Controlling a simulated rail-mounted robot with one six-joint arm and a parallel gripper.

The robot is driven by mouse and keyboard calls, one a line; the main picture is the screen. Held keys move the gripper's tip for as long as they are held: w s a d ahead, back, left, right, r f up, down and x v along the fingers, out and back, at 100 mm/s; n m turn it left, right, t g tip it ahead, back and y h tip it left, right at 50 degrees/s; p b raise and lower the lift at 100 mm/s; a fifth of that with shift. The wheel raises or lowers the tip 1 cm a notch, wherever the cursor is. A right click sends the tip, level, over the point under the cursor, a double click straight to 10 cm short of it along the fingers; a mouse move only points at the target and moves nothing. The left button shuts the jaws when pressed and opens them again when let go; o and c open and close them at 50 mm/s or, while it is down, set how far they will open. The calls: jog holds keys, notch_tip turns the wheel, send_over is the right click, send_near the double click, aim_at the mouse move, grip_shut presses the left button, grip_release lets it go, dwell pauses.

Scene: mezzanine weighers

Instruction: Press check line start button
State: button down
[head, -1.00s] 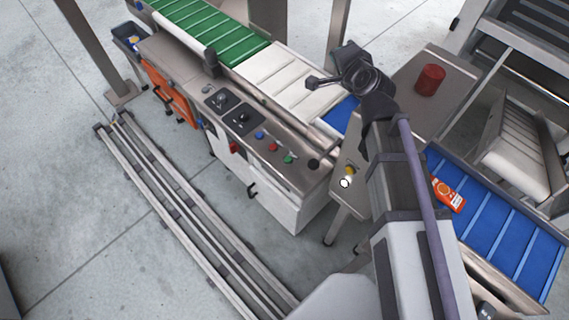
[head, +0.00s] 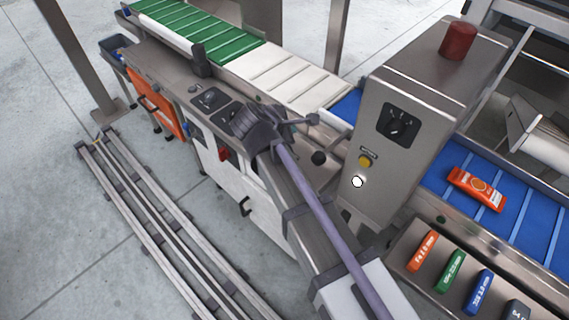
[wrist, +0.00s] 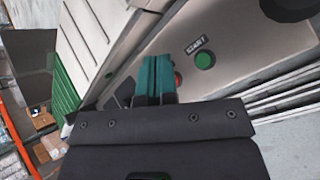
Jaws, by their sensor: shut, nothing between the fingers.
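A red button (wrist: 178,80) is partly hidden behind my gripper. My gripper (wrist: 155,70) has its teal fingers shut and empty. The fingertips appear just left of the green button; I cannot tell how high they are above the panel. In the head view my arm crosses the control console (head: 185,75) and hides its coloured buttons and my fingertips.
A grey cabinet (head: 400,165) with a black rotary switch (head: 398,124), yellow button (head: 365,160) and red beacon (head: 458,41) stands right of my arm. A black knob (head: 318,157) is close by. An orange packet (head: 477,188) lies on the blue belt (head: 530,205). Rails run along the floor.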

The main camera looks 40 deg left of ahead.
notch_tip(320, 180, down, 9)
jog(key=b, duration=0.9)
jog(key=shift+r, duration=0.1)
dwell(1.5)
jog(key=shift+f+b, duration=0.4)
jog(key=shift+f, duration=0.05)
